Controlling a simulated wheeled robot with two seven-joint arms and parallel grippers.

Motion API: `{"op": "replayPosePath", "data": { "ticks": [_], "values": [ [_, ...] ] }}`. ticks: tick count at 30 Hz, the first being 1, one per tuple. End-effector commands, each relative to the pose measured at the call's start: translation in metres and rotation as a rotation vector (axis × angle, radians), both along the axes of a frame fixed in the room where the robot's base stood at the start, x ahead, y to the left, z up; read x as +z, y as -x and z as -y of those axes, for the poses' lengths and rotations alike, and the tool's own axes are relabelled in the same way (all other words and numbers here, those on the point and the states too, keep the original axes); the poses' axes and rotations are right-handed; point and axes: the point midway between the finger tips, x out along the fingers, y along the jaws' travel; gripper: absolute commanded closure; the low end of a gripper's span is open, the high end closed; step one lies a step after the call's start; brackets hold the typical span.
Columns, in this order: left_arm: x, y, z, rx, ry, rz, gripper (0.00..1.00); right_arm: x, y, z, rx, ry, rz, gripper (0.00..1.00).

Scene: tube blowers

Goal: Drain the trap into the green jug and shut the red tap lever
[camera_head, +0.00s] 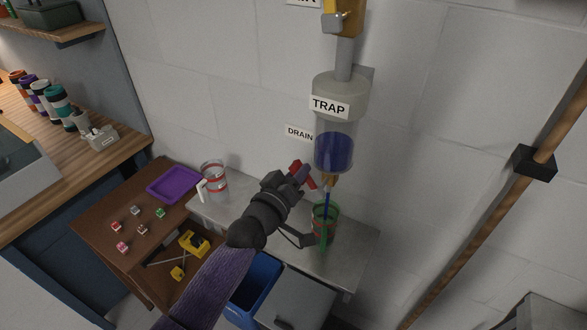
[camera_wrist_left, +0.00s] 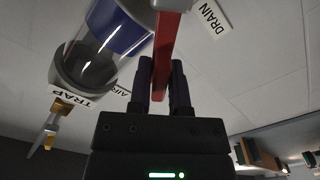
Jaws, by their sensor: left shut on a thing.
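The trap (camera_head: 341,100) hangs on the wall, its clear bowl partly filled with blue liquid (camera_head: 334,152). It also shows in the left wrist view (camera_wrist_left: 82,70). A blue stream runs from the outlet under the bowl into the green jug (camera_head: 324,235), which stands on the metal shelf below. The red tap lever (camera_head: 312,184) is beside the outlet and slants in the head view. My left gripper (camera_head: 297,174) is shut on this lever, which passes between the fingers in the left wrist view (camera_wrist_left: 165,48). The jug's fill level is unclear. My right gripper is not in view.
A clear jug with red bands (camera_head: 214,183) stands on the left of the metal shelf (camera_head: 349,257). A blue bin (camera_head: 262,276) is below; a pipe (camera_head: 474,235) runs at right.

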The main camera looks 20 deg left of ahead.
Motion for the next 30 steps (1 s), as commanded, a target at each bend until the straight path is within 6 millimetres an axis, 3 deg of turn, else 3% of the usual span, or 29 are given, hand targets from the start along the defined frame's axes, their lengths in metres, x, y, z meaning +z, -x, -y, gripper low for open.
{"op": "replayPosePath", "data": {
  "ticks": [12,29,30],
  "values": [
    [0.005,0.003,0.009,-0.001,-0.169,0.042,1.0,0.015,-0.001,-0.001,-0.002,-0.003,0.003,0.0],
    [0.005,0.003,0.011,-0.001,-0.194,0.048,1.0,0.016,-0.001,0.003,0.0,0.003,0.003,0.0],
    [0.005,0.003,0.011,-0.001,-0.194,0.048,0.71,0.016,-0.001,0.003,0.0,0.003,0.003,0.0]
  ]
}}
